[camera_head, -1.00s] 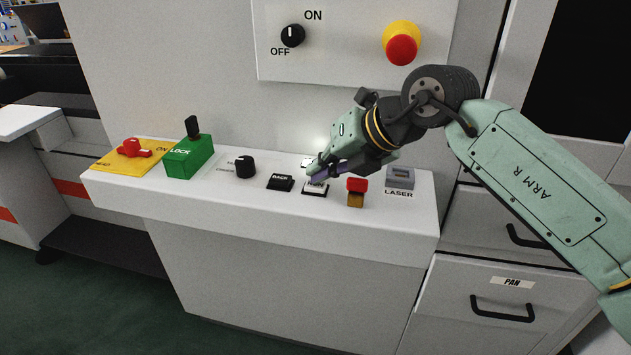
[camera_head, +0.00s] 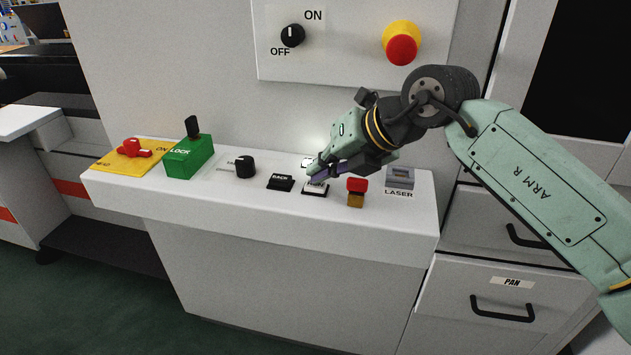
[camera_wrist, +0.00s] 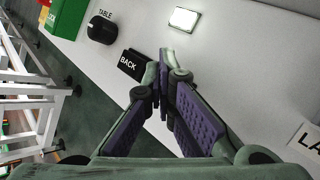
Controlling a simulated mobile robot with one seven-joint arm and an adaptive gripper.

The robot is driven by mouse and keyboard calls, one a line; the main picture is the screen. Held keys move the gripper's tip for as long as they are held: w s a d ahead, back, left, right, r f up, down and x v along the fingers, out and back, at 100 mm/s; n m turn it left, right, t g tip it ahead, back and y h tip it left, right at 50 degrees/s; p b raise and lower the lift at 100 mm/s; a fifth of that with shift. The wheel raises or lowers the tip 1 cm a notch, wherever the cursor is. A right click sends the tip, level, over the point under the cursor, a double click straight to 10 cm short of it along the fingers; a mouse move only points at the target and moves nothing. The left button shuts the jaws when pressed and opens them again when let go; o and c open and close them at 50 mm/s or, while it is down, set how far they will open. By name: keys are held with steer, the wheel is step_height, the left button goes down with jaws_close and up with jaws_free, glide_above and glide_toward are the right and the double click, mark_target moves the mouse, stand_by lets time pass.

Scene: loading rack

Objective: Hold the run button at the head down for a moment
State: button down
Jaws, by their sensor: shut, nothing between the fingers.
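The run button (camera_head: 315,188) is a white key on a black base, on the white console ledge between the black BACK button and a red-topped switch. My gripper (camera_head: 317,174) is shut and empty, with its tips right over the rear of the run button and covering part of its label. I cannot tell whether the tips touch it or how far it is pressed. In the wrist view my gripper's fingertips (camera_wrist: 162,82) meet beside the BACK button (camera_wrist: 131,63), and the fingers hide the run button.
A lit white square (camera_wrist: 184,19) lies behind. Along the ledge stand a black knob (camera_head: 244,167), a green LOCK block (camera_head: 187,160), a red rotary switch (camera_head: 133,148), a red-topped switch (camera_head: 357,186) and a grey LASER switch (camera_head: 400,178). A red emergency stop (camera_head: 401,49) is above.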

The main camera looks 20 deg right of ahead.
steer(key=shift+r, duration=0.1)
steer(key=shift+r+p, duration=0.3)
steer(key=shift+r, duration=0.45)
steer(key=shift+r, duration=0.1)
steer(key=shift+r+p, duration=1.4)
steer(key=shift+r, duration=1.05)
